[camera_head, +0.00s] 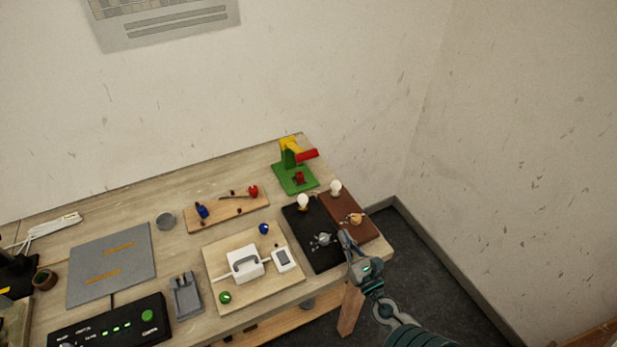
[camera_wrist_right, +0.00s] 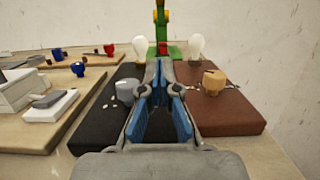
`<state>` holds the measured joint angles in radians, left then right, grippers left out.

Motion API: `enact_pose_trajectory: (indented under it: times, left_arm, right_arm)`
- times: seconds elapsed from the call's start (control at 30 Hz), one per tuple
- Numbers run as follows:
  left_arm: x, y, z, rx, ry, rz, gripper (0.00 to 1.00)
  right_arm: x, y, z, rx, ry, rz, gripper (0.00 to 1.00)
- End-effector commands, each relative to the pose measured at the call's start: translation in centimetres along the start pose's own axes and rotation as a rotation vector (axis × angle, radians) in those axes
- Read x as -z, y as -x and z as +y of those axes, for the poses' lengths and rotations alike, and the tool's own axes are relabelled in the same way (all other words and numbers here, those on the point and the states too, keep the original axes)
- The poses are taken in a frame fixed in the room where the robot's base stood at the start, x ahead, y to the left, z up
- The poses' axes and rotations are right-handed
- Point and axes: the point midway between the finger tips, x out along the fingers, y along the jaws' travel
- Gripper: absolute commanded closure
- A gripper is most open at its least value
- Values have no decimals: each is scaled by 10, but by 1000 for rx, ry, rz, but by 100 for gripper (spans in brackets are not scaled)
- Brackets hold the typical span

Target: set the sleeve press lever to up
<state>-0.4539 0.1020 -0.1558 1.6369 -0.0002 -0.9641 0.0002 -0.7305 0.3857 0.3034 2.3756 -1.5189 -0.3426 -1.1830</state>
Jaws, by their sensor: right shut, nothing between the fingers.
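The press, which I take to be the sleeve press, stands at the table's back right corner. It has a green base (camera_head: 293,182), a green post and a yellow top (camera_head: 289,145). Its red lever (camera_head: 307,155) sticks out to the right, close to level. The green post (camera_wrist_right: 161,28) also shows in the right wrist view, straight ahead beyond the fingertips, cut by the top edge. My right gripper (camera_head: 346,237) is shut and empty over the black and brown boards, well short of the press; its fingers (camera_wrist_right: 160,64) meet in the wrist view. My left gripper is out of view.
A black board (camera_head: 297,228) and a brown board (camera_head: 361,226), each with a white bulb and a knob, lie under and beside my right gripper. Wooden boards with switches and parts lie left. A black control box (camera_head: 110,325) is at front left. The wall stands behind.

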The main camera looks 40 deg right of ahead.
Motion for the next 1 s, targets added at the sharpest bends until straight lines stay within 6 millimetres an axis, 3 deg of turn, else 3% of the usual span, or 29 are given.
enact_pose_trajectory:
  times: [0.27, 0.6, 1.0]
  left_arm:
    - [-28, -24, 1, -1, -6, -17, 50]
    - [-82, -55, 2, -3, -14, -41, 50]
    - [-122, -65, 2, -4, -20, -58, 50]
  right_arm:
    - [-7, -34, 0, -2, 0, -5, 100]
    - [-5, -107, 0, -2, -2, -3, 100]
    - [-3, -194, 0, 0, -1, -2, 100]
